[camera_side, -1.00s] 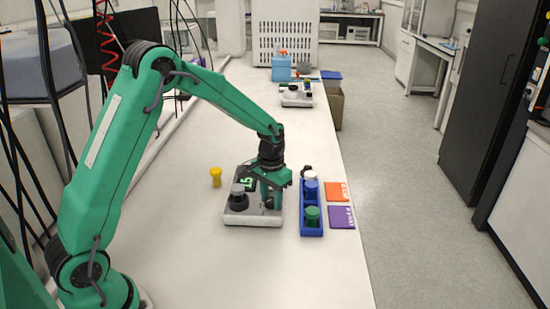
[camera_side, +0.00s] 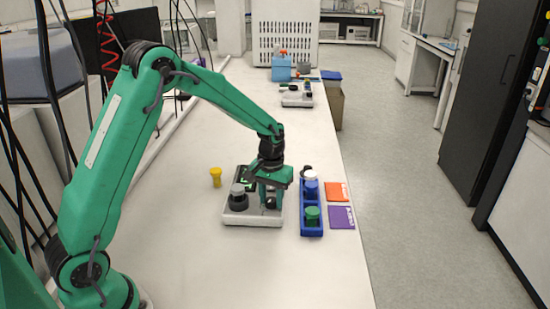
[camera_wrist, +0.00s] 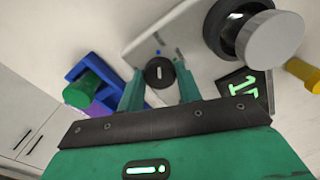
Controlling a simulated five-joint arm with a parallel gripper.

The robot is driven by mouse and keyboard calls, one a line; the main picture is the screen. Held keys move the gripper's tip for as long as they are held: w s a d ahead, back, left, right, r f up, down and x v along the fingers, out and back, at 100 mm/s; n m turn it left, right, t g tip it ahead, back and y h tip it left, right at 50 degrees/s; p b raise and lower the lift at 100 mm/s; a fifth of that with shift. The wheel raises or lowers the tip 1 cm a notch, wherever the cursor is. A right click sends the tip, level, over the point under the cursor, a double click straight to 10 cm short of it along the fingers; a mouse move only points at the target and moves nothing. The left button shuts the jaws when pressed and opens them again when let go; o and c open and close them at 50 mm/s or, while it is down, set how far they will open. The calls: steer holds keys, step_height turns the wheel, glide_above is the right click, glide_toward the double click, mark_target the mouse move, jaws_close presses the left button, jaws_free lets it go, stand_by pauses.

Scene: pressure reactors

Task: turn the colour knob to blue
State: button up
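The knob (camera_wrist: 160,72) is small, round and black, with a short white mark on top that points up and down in the wrist view. It sits on a white reactor base (camera_side: 250,219). My gripper (camera_wrist: 159,68) points down over it, with one green finger on each side of the knob and a gap between them. Whether the fingertips touch the knob, I cannot tell. A small blue spot (camera_wrist: 130,51) shows on the base near the knob. In the side view, the fingers partly hide the knob.
A grey-capped vessel (camera_side: 238,193) and a dark display with green digits (camera_wrist: 242,88) are on the base beside the knob. A blue rack (camera_side: 311,229) with capped bottles stands close to the right. A yellow-capped vial (camera_side: 216,177) stands to the left. The front bench is clear.

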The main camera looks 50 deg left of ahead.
mark_target(271, 200)
steer(key=o, duration=0.4)
steer(key=shift+r, duration=3.95)
